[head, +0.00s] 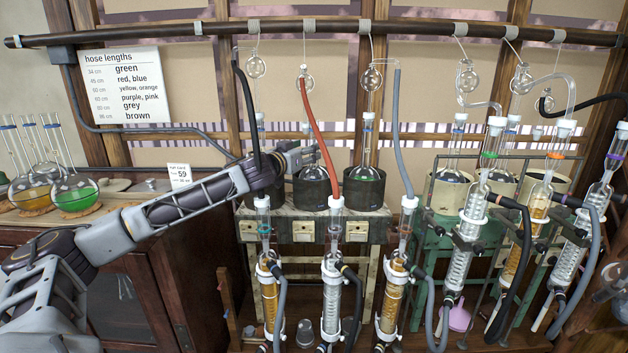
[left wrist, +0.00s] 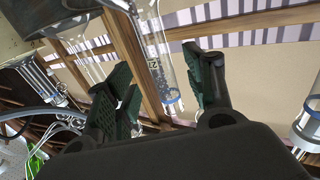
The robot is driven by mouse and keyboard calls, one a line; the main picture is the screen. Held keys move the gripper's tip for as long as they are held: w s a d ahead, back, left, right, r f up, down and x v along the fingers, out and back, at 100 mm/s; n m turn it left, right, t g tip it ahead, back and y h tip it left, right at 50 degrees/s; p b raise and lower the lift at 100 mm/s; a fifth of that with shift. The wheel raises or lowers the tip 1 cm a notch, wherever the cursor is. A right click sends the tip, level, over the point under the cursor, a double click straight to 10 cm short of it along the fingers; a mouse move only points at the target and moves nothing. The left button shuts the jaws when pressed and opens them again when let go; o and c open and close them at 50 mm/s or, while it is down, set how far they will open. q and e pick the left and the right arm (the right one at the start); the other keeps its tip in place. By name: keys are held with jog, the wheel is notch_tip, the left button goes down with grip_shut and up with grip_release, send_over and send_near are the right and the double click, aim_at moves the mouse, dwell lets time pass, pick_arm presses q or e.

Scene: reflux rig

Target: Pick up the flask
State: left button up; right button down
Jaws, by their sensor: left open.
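My left gripper (head: 296,156) reaches in from the left at the row of heating mantles. In the left wrist view its two dark green fingers (left wrist: 160,88) are open. A clear glass neck with blue markings (left wrist: 155,62) shows between them, with no clear contact on either side. In the head view the middle flask (head: 312,171) sits in a dark mantle beside the fingertips, its neck partly hidden. The left mantle is mostly hidden by my gripper. My right gripper is not in view.
Flasks with orange liquid (head: 34,190) and green liquid (head: 76,194) stand on the left cabinet. Condensers such as the left one (head: 267,290) stand close in front of the mantles. A red hose (head: 318,135) and a grey hose (head: 397,130) hang nearby.

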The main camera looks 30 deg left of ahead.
aim_at(312, 166)
pick_arm(q)
jog(key=shift+w+a+r+p, duration=0.1)
jog(key=shift+w+p, duration=0.9)
jog(key=shift+w, duration=0.95)
jog(key=shift+w+p, duration=0.3)
jog(key=shift+w, duration=0.5)
grip_shut()
